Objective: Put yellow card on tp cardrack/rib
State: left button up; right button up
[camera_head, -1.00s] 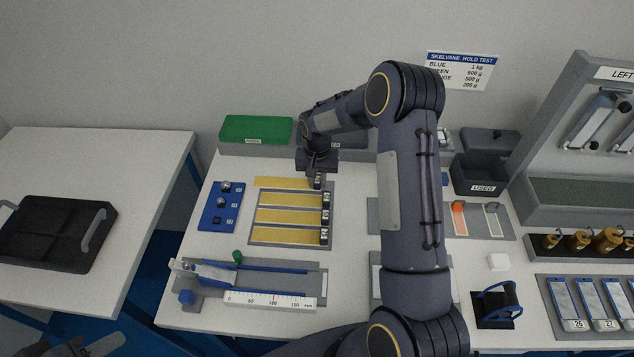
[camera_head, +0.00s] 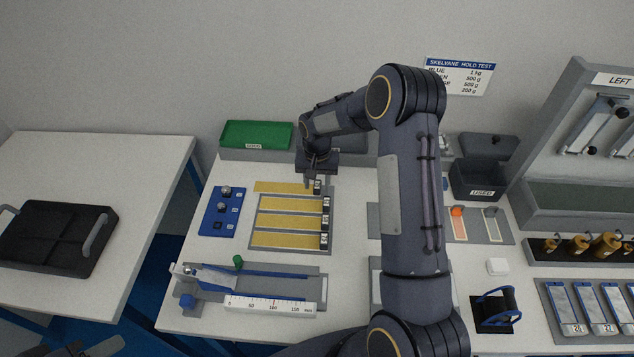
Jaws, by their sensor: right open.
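My right gripper (camera_head: 313,183) is open, pointing down close to the right end of this top card. I cannot tell whether its fingers touch the card. A dark gripper part, likely my left (camera_head: 100,347), shows only partly at the bottom left edge.
A green tray (camera_head: 257,134) stands behind the rack. A blue block with knobs (camera_head: 220,211) is left of it, and a ruler device (camera_head: 270,302) is in front. A dark USED bin (camera_head: 476,180) stands right, beyond my arm.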

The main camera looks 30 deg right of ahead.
jog(key=s+r+n+t+y+p, duration=0.1)
jog(key=s+r+p, duration=0.2)
jog(key=r, duration=0.8)
jog(key=s+r+t+p, duration=0.15)
jog(key=s+r, duration=0.25)
jog(key=r, duration=0.7)
jog(key=s+a+r+n+t+y, duration=0.1)
jog(key=s+a+r, duration=0.1)
jog(key=s, duration=0.6)
jog(key=s+a+r+n+t+y, duration=0.1)
jog(key=s+a+r, duration=0.1)
jog(key=s+a, duration=0.2)
jog(key=s+a+r+n+t, duration=0.1)
jog(key=s+a+r, duration=0.1)
jog(key=s, duration=0.9)
jog(key=shift+s+a+n+y+p, duration=0.35)
jog(key=shift+a+n+y+p, duration=0.05)
jog(key=shift+a, duration=0.1)
notch_tip(320, 180, down, 4)
jog(key=b, duration=0.4)
jog(key=shift+r, duration=0.15)
